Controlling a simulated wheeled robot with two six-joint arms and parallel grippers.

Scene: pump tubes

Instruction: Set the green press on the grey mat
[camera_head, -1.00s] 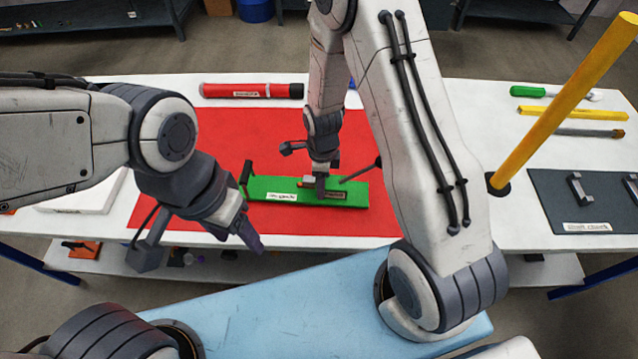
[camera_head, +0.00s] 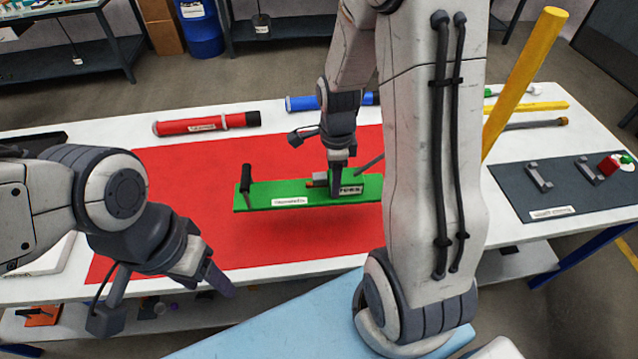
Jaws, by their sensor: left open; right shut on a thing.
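The green press (camera_head: 262,195) is a long flat green bar with a black handle at its left end and a small label. My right gripper (camera_head: 338,178) is shut on it near its middle and holds it above the red mat (camera_head: 170,200); a shadow shows below it. My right arm hides its right end. The dark grey mat (camera_head: 522,192) lies on the right part of the table and carries grey brackets and a small red and green thing. My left gripper (camera_head: 215,280) is open and empty near the table's front edge, left of the press.
A red tube (camera_head: 205,124) and a blue tube (camera_head: 303,103) lie along the back. A yellow pole (camera_head: 525,80) stands up between the press and the grey mat. More rods, one yellow (camera_head: 540,107), lie behind the grey mat.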

